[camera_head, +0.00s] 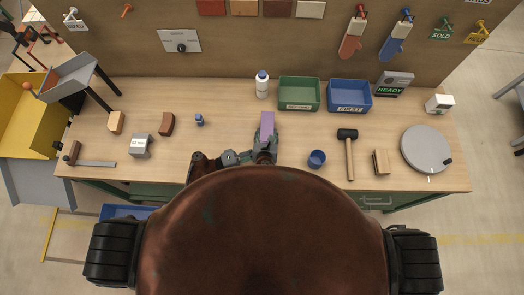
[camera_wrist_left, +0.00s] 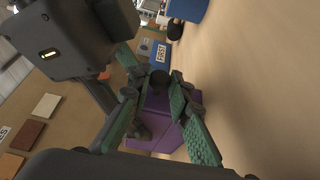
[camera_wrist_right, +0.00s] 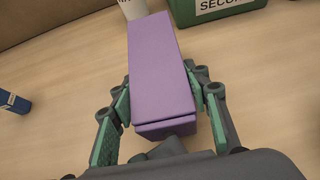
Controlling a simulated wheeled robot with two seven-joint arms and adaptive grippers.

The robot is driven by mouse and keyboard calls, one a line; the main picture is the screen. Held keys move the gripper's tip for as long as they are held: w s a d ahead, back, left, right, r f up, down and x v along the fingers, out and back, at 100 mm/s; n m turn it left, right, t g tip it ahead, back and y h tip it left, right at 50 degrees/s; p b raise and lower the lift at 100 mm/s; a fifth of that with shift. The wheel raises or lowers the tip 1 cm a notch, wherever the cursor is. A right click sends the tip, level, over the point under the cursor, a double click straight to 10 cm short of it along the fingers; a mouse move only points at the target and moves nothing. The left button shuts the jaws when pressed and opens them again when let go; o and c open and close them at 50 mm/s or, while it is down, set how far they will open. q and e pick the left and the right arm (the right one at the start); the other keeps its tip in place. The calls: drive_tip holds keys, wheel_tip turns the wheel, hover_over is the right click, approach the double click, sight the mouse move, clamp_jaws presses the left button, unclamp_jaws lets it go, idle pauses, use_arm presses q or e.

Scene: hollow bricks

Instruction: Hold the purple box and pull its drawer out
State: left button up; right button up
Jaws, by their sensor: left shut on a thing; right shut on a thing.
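The purple box (camera_head: 267,124) is on the workbench near its front middle. My right gripper (camera_wrist_right: 168,101) is shut on it, with one finger on each long side. In the right wrist view the box (camera_wrist_right: 160,65) shows a seam near its close end, where the drawer front (camera_wrist_right: 166,128) is. My left gripper (camera_wrist_left: 158,100) is shut at this close end, on the drawer. Purple surfaces (camera_wrist_left: 178,138) show between and behind its fingers. The exact contact of the left fingers is hidden by the fingers and a dark part.
A white bottle (camera_head: 262,84), a green bin (camera_head: 299,107) and a blue bin (camera_head: 349,108) stand behind the box. A blue cup (camera_head: 317,158) and a mallet (camera_head: 348,150) lie to the right. A small blue object (camera_head: 199,119) is to the left. Bare bench lies around the box.

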use_arm(q)
clamp_jaws()
drive_tip(key=s, duration=1)
drive_tip(key=shift+s+a, duration=0.15)
drive_tip(key=shift+a, duration=0.05)
drive_tip(key=shift+s, duration=0.45)
use_arm(e)
drive_tip(key=shift+d, duration=0.1)
drive_tip(key=shift+w, duration=0.1)
use_arm(q)
drive_tip(key=o, duration=0.9)
unclamp_jaws()
drive_tip(key=shift+w, duration=0.1)
drive_tip(key=shift+o, duration=0.2)
drive_tip(key=shift+v, duration=3.7)
use_arm(e)
drive_tip(key=o, duration=1.1)
